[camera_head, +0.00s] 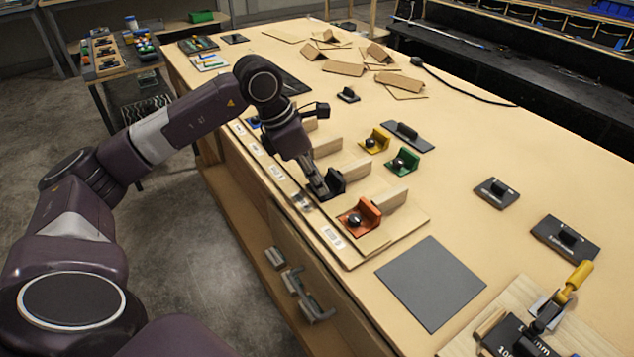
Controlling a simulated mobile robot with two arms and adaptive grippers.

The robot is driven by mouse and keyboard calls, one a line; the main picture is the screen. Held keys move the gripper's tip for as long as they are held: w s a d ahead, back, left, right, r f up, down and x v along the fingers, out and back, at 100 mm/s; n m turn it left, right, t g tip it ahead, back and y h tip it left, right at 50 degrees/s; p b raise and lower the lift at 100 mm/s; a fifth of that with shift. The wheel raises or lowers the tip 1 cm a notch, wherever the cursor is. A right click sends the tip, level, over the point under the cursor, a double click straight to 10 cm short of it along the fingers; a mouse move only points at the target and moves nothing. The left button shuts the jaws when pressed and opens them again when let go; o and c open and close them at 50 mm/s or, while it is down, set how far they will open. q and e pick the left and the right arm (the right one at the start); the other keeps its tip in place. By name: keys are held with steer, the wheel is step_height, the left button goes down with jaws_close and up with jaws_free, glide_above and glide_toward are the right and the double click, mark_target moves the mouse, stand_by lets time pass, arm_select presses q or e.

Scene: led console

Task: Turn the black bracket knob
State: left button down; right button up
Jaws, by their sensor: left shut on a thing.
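The black bracket (336,181) stands on the wooden console board (412,219), between wooden dividers. My left gripper (324,190) reaches down to its front from the left. The fingers are shut at the bracket's front, where its knob would be; the knob itself is hidden by the fingers. My right gripper is not in view.
An orange bracket with a black knob (359,215) stands just nearer on the same board. Yellow (376,140) and green (404,161) brackets sit behind. A grey mat (430,283) and a yellow-handled toggle clamp (577,278) lie nearer right. Wooden pieces (343,68) lie far back.

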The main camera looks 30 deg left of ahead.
arm_select(q)
steer(key=shift+w+r, duration=0.1)
steer(key=shift+r, duration=0.1)
stand_by(0.4)
steer(key=c, duration=1.8)
jaws_free()
steer(key=shift+f, duration=0.1)
steer(key=shift+o, duration=0.2)
steer(key=shift+a, duration=0.1)
steer(key=v, duration=1.2)
